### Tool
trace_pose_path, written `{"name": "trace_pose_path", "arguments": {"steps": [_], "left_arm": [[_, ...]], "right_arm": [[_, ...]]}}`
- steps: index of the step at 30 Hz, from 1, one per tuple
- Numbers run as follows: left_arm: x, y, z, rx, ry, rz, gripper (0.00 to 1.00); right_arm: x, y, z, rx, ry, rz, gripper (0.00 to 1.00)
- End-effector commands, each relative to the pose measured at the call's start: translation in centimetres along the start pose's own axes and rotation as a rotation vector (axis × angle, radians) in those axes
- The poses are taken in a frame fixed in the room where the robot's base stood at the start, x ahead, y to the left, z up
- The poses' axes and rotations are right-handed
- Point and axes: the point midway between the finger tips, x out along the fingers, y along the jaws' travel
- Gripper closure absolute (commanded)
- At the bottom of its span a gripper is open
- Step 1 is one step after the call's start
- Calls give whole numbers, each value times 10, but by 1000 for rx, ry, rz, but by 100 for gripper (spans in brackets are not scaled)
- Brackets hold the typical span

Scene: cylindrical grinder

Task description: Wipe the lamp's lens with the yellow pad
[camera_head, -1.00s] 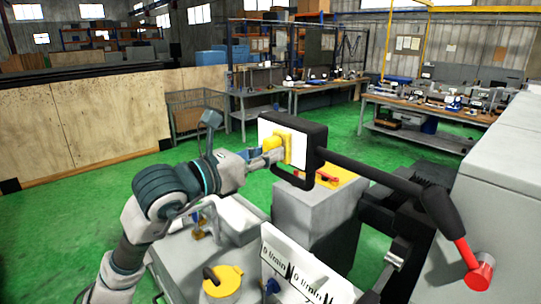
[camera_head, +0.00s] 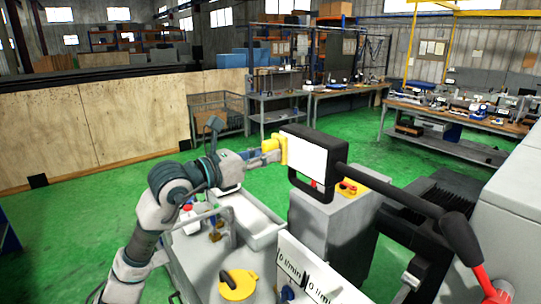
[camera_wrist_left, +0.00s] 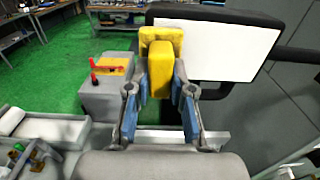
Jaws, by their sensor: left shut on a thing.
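The lamp is a black rectangular frame on a thick black arm, with a flat white lens (camera_head: 306,158) facing left toward my arm. The yellow pad (camera_head: 270,146) is a block on a thin plate and sits at the lens's left edge. My left gripper (camera_head: 262,153) is shut on the pad's block. In the left wrist view the blue-padded fingers (camera_wrist_left: 160,88) grip the yellow pad (camera_wrist_left: 161,62) from both sides, and its plate overlaps the left end of the white lens (camera_wrist_left: 225,46). I cannot tell whether the plate touches the lens. My right gripper is not in view.
A grey cabinet (camera_head: 330,222) with a yellow top and red switch stands below the lamp. The black lamp arm (camera_head: 395,200) runs right to a red-ended joint.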

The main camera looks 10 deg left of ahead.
Motion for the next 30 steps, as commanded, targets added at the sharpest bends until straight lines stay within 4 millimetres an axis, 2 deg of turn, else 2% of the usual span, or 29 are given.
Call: {"name": "trace_pose_path", "arguments": {"steps": [11,24,30], "left_arm": [[-3,1,-1,1,-1,0,100],[-50,1,-1,1,-3,1,100],[-61,1,0,1,-2,1,100]], "right_arm": [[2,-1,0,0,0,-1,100],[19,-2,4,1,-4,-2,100],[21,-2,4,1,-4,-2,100]]}}
